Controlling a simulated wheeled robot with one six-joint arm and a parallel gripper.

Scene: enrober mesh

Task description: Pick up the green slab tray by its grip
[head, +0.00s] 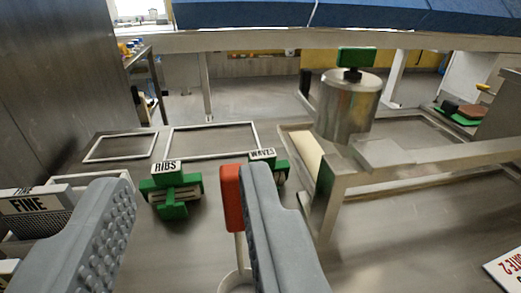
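A small green tray (454,118) lies at the far right of the head view, carrying a dark piece and a reddish-brown slab (470,111). It looks like the slab tray; its grip is too small to make out. My gripper (190,180) is open, with its two grey fingers wide apart in the lower left and middle. It is well to the left of the tray and nearer to me. Nothing is held between the fingers.
Green-based pieces marked RIBS (172,198) and WAVES (281,172) stand ahead. A red-handled tool (231,196) stands beside my right finger. A metal frame (328,195) and a green-topped metal cylinder (347,105) stand between my gripper and the tray. A FINE box (30,205) is left.

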